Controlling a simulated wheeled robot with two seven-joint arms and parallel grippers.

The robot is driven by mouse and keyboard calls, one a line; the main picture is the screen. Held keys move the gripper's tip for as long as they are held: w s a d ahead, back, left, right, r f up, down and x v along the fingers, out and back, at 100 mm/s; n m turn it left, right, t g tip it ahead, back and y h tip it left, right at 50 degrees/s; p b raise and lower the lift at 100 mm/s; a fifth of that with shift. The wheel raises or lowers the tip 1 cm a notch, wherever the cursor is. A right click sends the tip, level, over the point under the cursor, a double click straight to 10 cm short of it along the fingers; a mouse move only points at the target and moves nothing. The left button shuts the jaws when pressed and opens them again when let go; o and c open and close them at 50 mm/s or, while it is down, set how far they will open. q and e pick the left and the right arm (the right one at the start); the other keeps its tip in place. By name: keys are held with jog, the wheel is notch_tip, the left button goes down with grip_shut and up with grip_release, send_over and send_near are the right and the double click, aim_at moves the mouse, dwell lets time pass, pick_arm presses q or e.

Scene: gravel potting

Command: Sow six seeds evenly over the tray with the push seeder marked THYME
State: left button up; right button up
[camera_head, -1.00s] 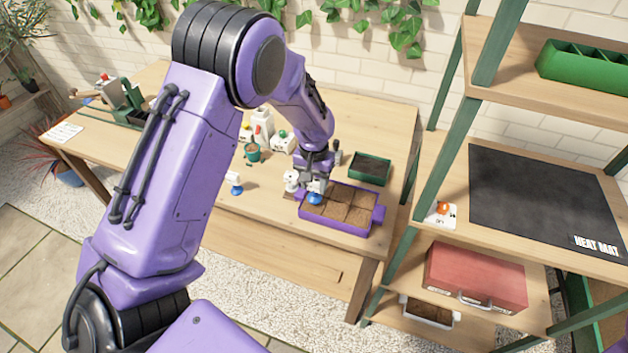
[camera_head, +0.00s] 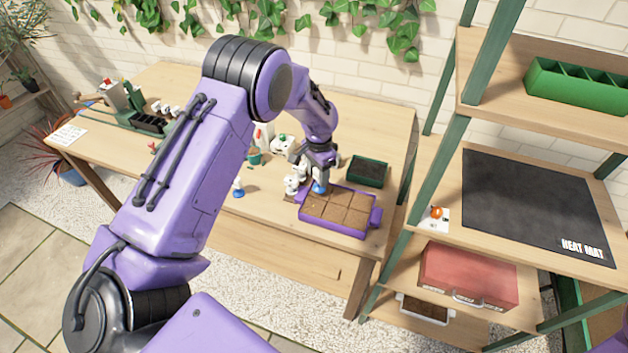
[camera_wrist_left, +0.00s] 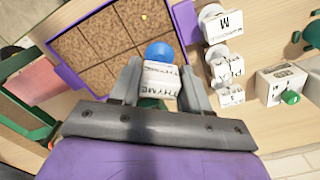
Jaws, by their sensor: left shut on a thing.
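My left gripper (camera_head: 318,168) is shut on the white push seeder with the blue end; it also shows in the left wrist view (camera_wrist_left: 157,78). The seeder (camera_wrist_left: 155,77) has THYME printed on its sides, and its blue end (camera_head: 319,187) is at the far left edge of the purple tray (camera_head: 334,230). Whether it touches the tray cannot be told. The tray holds brown soil divided into several squares and also fills the upper left of the wrist view (camera_wrist_left: 62,70). A small pale speck lies on the soil in the wrist view. My right gripper is not in view.
White labelled pieces (camera_wrist_left: 222,27) stand close beside the tray. Another blue-ended seeder (camera_head: 239,188) stands further left. A green tray of dark soil (camera_head: 368,172) is behind the purple tray. A shelf unit with a heat mat (camera_head: 540,205) stands at the right.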

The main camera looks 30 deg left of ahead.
pick_arm(q)
jog(key=shift+w+a+r+m, duration=0.1)
jog(key=shift+w+r+m, duration=0.4)
jog(key=shift+w+m, duration=0.45)
jog(key=shift+r+m, duration=0.25)
jog(key=shift+m, duration=0.7)
jog(key=shift+s+m, duration=0.1)
jog(key=shift+m, duration=0.4)
jog(key=shift+f, duration=0.1)
notch_tip(320, 180, down, 3)
jog(key=b, duration=0.2)
jog(key=shift+r+b, duration=0.2)
jog(key=shift+b, duration=0.15)
jog(key=shift+r, duration=0.1)
jog(key=shift+f, duration=0.65)
jog(key=shift+s, duration=0.1)
